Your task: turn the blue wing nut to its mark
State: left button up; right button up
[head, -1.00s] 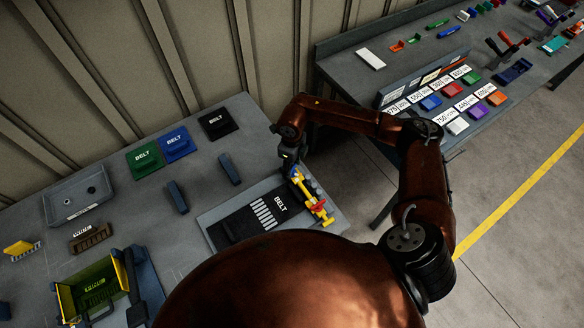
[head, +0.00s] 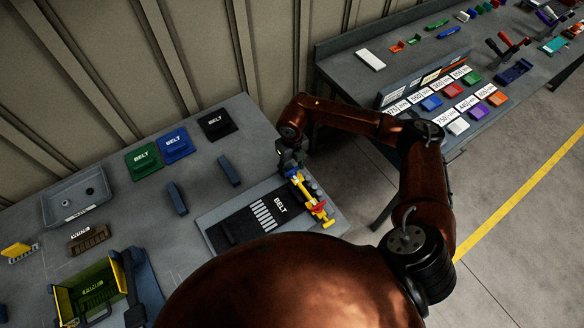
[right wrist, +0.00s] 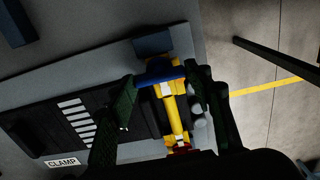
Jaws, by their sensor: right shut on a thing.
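The blue wing nut (right wrist: 161,80) sits across the far end of a yellow clamp bar (right wrist: 176,118) in the right wrist view. My right gripper (right wrist: 162,83) has a finger at each end of the wing and is shut on it. A small white patch shows on the yellow bar just beside the nut; I cannot tell whether it is the mark. In the head view my right gripper (head: 291,163) reaches down over the bar's far end and hides most of the nut. The near end of the bar carries a red part (head: 318,207). My left gripper is not in view.
A black belt (head: 262,215) with white stripes lies on the press plate beside the bar. Blue, green and black belt pads (head: 214,124), grey blocks, a grey tray (head: 76,214) and a yellow bin (head: 62,304) stand on the bench. A second bench (head: 345,70) is at the right.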

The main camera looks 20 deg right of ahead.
aim_at(293, 170)
jog(key=o, duration=1.2)
jog(key=shift+c, duration=0.2)
notch_tip(293, 170, up, 12)
jog(key=shift+d, duration=0.1)
dwell(0.3)
